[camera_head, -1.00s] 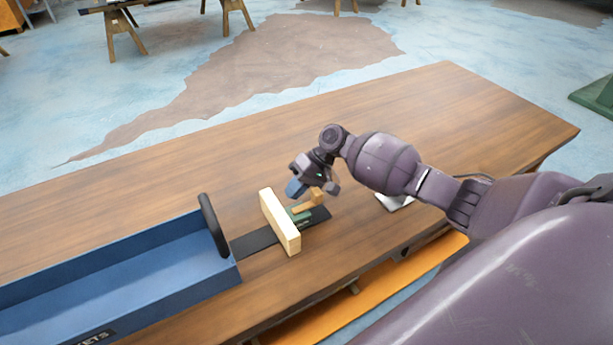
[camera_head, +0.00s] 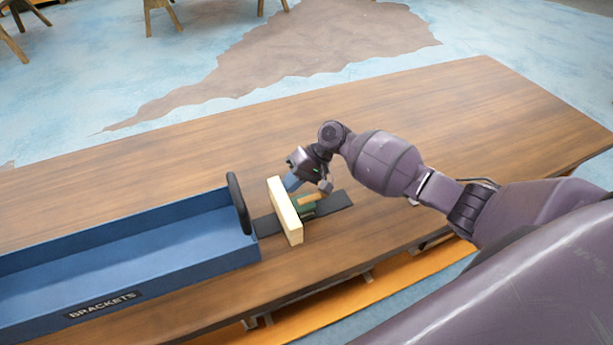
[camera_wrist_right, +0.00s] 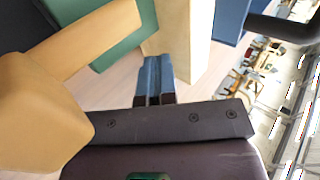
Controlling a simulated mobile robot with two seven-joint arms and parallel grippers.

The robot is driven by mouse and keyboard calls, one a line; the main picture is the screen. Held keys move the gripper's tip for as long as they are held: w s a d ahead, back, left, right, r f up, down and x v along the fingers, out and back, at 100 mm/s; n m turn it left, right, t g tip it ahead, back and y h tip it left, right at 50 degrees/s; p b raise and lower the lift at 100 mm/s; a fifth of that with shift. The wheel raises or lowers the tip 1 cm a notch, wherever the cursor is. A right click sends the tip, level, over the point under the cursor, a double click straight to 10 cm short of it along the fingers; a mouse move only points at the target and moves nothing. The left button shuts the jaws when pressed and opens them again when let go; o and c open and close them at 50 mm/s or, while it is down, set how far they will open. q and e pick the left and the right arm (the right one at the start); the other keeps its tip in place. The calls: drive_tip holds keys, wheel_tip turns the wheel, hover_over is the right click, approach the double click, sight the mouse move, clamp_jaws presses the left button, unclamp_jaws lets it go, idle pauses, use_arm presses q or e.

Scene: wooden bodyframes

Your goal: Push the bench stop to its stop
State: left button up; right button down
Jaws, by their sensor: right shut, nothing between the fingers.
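The bench stop is a pale upright wooden block (camera_head: 284,212) on a green base (camera_head: 307,208) with a wooden handle (camera_head: 313,198). It stands across a dark flat track (camera_head: 336,204) on the bench. My right gripper (camera_head: 291,182) is shut and empty, with its blue fingers low behind the block's right face, beside the handle. In the right wrist view the shut fingers (camera_wrist_right: 154,76) point at the pale block (camera_wrist_right: 186,35). The handle (camera_wrist_right: 70,45) and green base (camera_wrist_right: 125,40) are left of them. Contact with the block cannot be told for sure. My left gripper is not in view.
A long blue box labelled BRACKETS (camera_head: 105,304) with a black end handle (camera_head: 238,203) stands left of the stop, with a short bare stretch of track between them. The wooden bench (camera_head: 440,120) is clear behind and to the right.

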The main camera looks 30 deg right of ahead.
sight(271, 185)
drive_tip(key=a, duration=0.6)
drive_tip(key=shift+w+a+r+p, duration=0.1)
drive_tip(key=shift+w+a+p, duration=0.05)
drive_tip(key=shift+a+p, duration=0.15)
drive_tip(key=shift+a, duration=0.5)
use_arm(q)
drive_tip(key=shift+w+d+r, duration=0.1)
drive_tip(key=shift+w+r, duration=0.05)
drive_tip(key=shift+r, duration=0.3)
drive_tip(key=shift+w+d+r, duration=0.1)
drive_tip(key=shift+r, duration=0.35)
use_arm(e)
drive_tip(key=shift+a, duration=0.1)
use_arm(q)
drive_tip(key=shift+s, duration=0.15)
